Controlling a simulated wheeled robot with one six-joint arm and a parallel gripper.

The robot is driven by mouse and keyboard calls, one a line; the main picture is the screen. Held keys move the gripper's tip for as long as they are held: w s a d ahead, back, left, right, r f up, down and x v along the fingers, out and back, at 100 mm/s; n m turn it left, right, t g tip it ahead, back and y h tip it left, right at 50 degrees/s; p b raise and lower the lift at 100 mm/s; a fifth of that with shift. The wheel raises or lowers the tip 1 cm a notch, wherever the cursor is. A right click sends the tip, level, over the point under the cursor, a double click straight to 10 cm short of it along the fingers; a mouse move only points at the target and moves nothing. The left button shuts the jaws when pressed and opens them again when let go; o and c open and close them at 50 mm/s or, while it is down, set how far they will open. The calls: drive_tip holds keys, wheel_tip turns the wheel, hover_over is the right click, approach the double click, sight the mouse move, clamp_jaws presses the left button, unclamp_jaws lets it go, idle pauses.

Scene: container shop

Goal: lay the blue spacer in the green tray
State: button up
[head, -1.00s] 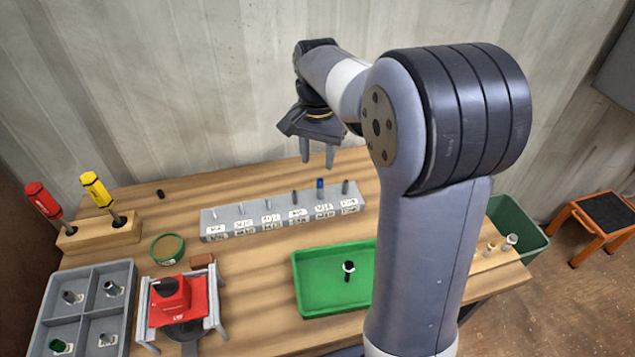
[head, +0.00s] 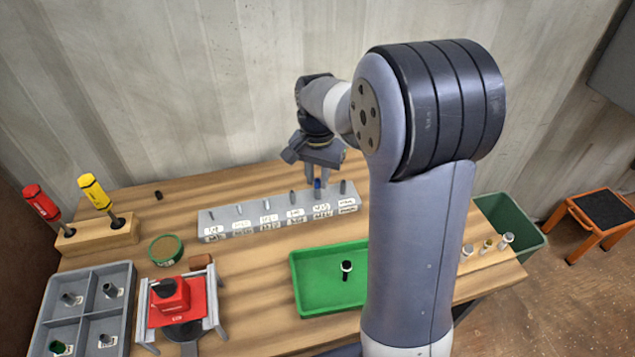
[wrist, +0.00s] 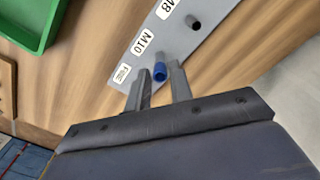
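The blue spacer (head: 317,184) stands upright in the grey labelled rack (head: 240,227), near its right end. In the wrist view the blue spacer (wrist: 159,73) shows between my fingertips, at the M10 end of the rack. My gripper (head: 317,177) is open and low over the spacer, one finger on each side; in the wrist view the fingers (wrist: 160,80) look slightly apart from it. The green tray (head: 308,299) lies in front of the rack, partly hidden by my arm. A black bolt-like piece with a pale ring (head: 346,270) is in it.
Dark and grey pegs stand in the rack beside the spacer. At left are a screwdriver block (head: 98,235), a round green tin (head: 165,249), a red fixture (head: 172,295) and a grey divided box (head: 83,275). A green bin (head: 515,225) stands at right.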

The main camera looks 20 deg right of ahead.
clamp_jaws()
drive_tip(key=shift+r, duration=0.1)
